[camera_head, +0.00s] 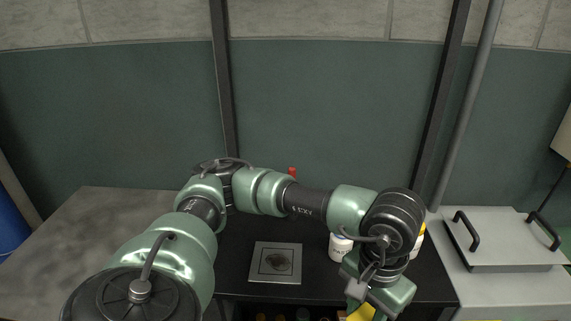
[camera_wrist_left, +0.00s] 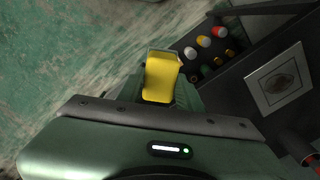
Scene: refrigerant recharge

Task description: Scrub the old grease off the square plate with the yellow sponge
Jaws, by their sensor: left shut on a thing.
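The square plate (camera_head: 257,265) is light grey and lies on the dark worktop, with a dark grease patch (camera_head: 279,262) in its middle. The plate also shows at the right of the left wrist view (camera_wrist_left: 264,93), patch included. My left gripper (camera_head: 357,300) is past the worktop's front edge, to the right of the plate and apart from it. It is shut on the yellow sponge (camera_wrist_left: 161,78), which also shows at the bottom of the head view (camera_head: 362,314), partly hidden by the gripper. My right gripper is not in view.
A white container (camera_head: 340,247) stands right of the plate, partly behind my left arm. A red object (camera_head: 292,171) is at the back. Several small bottles (camera_wrist_left: 204,41) sit below the worktop's front. A grey lid with black handles (camera_head: 505,240) lies on the right bench.

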